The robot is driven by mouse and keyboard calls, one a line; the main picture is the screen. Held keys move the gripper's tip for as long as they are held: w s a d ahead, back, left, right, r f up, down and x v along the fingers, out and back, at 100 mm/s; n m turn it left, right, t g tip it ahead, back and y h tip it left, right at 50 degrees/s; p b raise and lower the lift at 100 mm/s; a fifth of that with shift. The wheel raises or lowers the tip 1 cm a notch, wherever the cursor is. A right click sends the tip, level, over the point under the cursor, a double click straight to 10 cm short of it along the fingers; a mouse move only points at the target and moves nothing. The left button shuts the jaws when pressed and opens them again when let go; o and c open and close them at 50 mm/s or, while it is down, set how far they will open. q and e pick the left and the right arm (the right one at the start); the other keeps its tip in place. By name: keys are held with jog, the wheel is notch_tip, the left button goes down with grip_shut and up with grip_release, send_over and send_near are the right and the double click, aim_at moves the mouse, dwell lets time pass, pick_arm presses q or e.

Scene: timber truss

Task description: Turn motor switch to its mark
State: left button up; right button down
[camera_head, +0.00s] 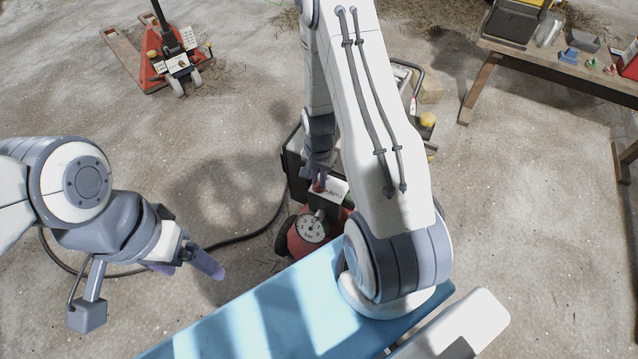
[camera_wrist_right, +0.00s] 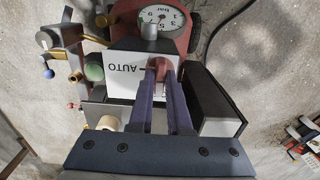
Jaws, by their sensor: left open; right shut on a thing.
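In the head view my right gripper (camera_head: 318,184) is at the compressor, next to the white label (camera_head: 330,191), largely hidden by my right arm. Which way the knob points is hidden by the fingers. My left gripper (camera_head: 190,268) is open and empty above the floor at the left.
A round pressure gauge (camera_head: 311,229) sits on the red tank (camera_head: 299,245) below the switch. A dark hose (camera_head: 262,234) lies on the floor. A red pallet jack (camera_head: 165,62) stands at back left, a wooden bench (camera_head: 560,70) at back right.

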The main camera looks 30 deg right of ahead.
dwell(0.6)
jog(key=m, duration=0.2)
jog(key=shift+r+m+p, duration=0.1)
jog(key=shift+m+p, duration=0.25)
jog(key=shift+m, duration=0.05)
jog(key=m, duration=0.3)
jog(key=m+p, duration=0.1)
jog(key=m, duration=0.2)
jog(key=shift+m, duration=0.4)
jog(key=shift+m+p, duration=0.45)
jog(key=shift+m, duration=0.75)
